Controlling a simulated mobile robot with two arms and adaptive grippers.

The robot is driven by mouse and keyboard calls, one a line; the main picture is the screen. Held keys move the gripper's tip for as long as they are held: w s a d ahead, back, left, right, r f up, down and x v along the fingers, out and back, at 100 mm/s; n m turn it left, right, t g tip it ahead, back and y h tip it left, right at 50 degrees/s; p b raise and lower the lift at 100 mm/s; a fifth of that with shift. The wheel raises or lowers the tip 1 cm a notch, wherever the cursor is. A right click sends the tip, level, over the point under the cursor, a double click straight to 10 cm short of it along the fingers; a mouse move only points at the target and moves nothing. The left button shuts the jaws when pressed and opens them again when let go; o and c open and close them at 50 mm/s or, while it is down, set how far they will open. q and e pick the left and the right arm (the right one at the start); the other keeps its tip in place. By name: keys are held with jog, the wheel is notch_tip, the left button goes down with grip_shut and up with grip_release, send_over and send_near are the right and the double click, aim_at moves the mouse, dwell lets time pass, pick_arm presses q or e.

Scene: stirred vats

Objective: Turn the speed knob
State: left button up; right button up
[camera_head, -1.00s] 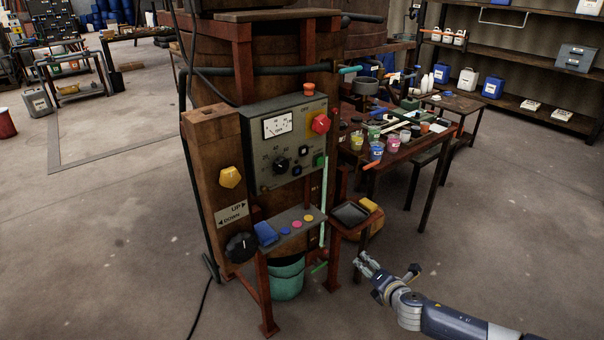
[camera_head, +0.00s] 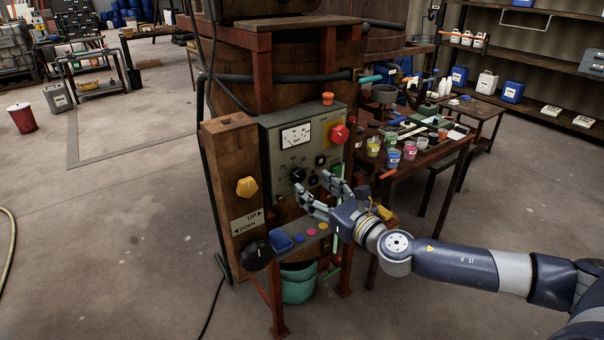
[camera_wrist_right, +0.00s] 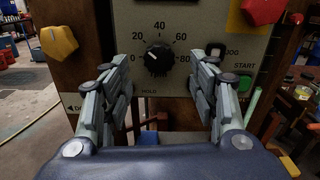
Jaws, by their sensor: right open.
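The speed knob (camera_head: 298,174) is a round black dial with a white pointer line on the grey control panel (camera_head: 274,152). In the right wrist view the knob (camera_wrist_right: 158,61) sits inside a scale marked 0 to 80, its pointer toward the upper left, near the low end. My right gripper (camera_head: 314,188) is open and empty in front of the lower panel. In the right wrist view its two fingers (camera_wrist_right: 160,82) stand wide apart, on either side of and below the knob, not visibly touching it. My left gripper is not in view.
A yellow knob (camera_head: 247,187) and a black knob (camera_head: 257,255) are on the wooden post. A small shelf (camera_head: 322,232) juts out below.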

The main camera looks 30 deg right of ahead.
aim_at(300, 177)
jog(key=w, duration=0.3)
jog(key=w+p, duration=0.1)
jog(key=shift+w+a+r, duration=0.1)
jog(key=shift+w+a, duration=0.1)
jog(key=shift+a, duration=0.15)
jog(key=shift+w, duration=0.65)
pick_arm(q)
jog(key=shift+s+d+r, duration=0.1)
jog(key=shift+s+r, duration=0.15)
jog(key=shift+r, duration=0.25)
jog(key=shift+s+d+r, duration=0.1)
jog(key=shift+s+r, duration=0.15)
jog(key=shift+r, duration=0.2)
pick_arm(e)
jog(key=shift+w+a, duration=0.15)
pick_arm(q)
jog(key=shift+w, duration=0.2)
pick_arm(e)
jog(key=c, duration=1.1)
